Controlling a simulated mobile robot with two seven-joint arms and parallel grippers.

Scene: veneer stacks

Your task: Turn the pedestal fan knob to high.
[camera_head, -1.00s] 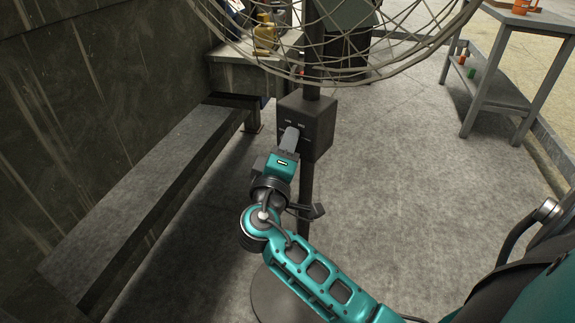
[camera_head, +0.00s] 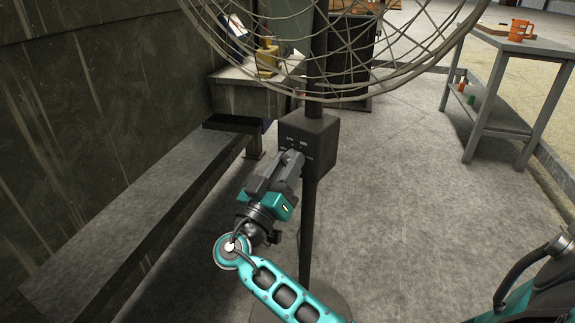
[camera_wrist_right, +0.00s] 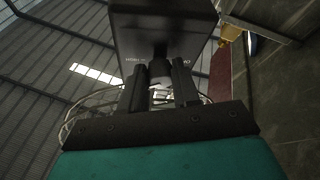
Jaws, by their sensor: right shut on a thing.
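The pedestal fan stands at the centre in the head view, with a wire cage (camera_head: 340,75) on top, a dark control box (camera_head: 322,140) on its pole and a round base on the floor. The box face carries small light labels. My right gripper (camera_head: 293,157) is at the front face of this box. My left gripper is not in view.
A grey bench (camera_head: 130,215) runs along the dark wall at left. A low table (camera_head: 235,75) with a yellow bottle (camera_head: 266,58) stands behind the fan. The floor between is clear.

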